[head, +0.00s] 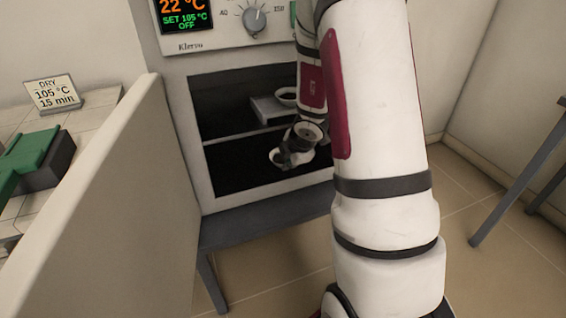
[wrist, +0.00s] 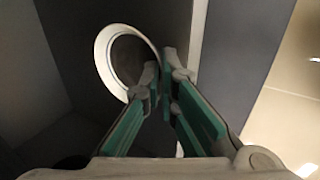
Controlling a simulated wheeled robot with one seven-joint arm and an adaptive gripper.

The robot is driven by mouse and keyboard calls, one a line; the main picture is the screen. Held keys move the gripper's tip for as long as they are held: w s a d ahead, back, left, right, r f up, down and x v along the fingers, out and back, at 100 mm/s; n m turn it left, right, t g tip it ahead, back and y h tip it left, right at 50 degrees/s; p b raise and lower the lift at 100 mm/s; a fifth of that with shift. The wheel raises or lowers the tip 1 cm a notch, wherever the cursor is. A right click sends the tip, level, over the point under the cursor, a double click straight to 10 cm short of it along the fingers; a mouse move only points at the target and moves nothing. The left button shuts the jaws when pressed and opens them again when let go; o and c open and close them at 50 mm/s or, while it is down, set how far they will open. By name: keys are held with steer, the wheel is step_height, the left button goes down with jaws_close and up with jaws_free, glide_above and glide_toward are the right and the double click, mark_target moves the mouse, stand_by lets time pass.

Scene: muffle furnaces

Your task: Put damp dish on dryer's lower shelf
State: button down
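The dryer (head: 181,110) is a pale cabinet with an open dark chamber. A shelf edge (head: 245,134) crosses its middle, with the dark lower space beneath. My gripper (head: 287,159) is inside the opening, below that shelf edge. A small white dish (head: 275,156) is at its fingertips. In the wrist view the dish (wrist: 103,57) is a white ring around dark contents. Its right rim lies between the green-padded fingers of my gripper (wrist: 161,72), which look closed on it. Whether the dish touches the lower shelf is hidden.
Another white bowl (head: 287,93) sits on a grey block (head: 268,109) on the upper level. The dryer display (head: 184,14) reads 22 °C, set 105 °C, off.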

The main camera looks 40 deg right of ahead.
steer(key=shift+w+d+f, duration=0.15)
steer(key=shift+w+f, duration=0.1)
steer(key=shift+w, duration=0.2)
steer(key=shift+w+d+f, duration=0.1)
steer(key=shift+w+f, duration=0.1)
steer(key=shift+w, duration=0.25)
steer(key=w+f, duration=0.2)
steer(key=shift+w+d+f+b, duration=0.1)
steer(key=shift+w+d+b, duration=0.2)
steer(key=shift+d+b, duration=0.1)
steer(key=c, duration=2.1)
jaws_free()
steer(key=p+v, duration=0.6)
steer(key=v, duration=0.6)
steer(key=shift+s, duration=0.1)
